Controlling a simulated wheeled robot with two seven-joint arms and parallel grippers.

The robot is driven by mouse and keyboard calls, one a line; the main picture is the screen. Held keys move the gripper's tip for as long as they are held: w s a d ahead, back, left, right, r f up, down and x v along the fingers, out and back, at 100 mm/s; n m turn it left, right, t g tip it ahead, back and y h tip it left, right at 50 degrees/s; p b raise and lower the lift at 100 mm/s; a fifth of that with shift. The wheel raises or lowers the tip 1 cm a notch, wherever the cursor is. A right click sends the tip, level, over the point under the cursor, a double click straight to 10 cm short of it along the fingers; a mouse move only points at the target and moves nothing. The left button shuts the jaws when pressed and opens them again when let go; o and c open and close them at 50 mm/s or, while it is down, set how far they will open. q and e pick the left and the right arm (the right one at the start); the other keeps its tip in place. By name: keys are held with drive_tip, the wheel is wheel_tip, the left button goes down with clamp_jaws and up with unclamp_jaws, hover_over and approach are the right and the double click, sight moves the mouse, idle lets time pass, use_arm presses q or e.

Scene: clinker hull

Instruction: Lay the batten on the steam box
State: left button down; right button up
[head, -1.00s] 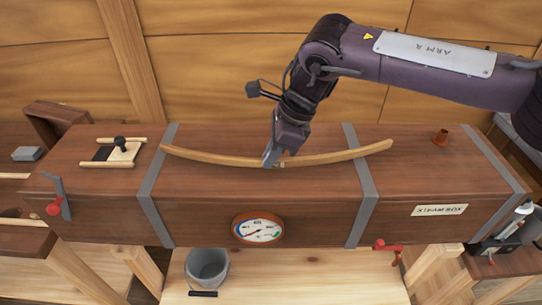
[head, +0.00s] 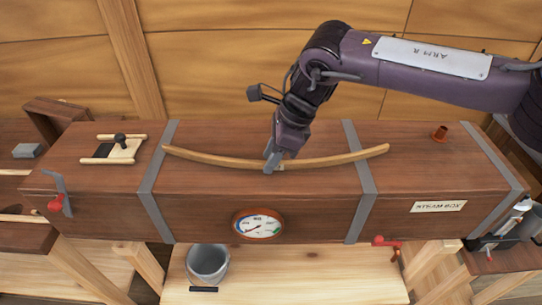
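The batten (head: 330,161) is a long, thin, bowed strip of pale wood. It lies across the top of the brown wooden steam box (head: 230,190) in the head view, its ends upturned toward the back. It spans from near the left grey strap to just past the right one. I cannot tell whether it touches the lid or is slightly above it. My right gripper (head: 273,164) points down at the batten's middle, its fingers closed around it. The fingers hide a short piece of the batten. My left gripper is not in view.
A sliding vent with a black knob (head: 121,141) sits on the box's left top, and a small orange-brown fitting (head: 440,132) on the right. A dial (head: 258,226) is on the front. A grey bucket (head: 208,263) stands below. A plank wall is behind.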

sight(292, 162)
drive_tip(key=b+v, duration=0.3)
drive_tip(key=v, duration=0.8)
drive_tip(key=shift+d+r, duration=0.2)
drive_tip(key=shift+r, duration=0.05)
drive_tip(key=shift+f, duration=0.1)
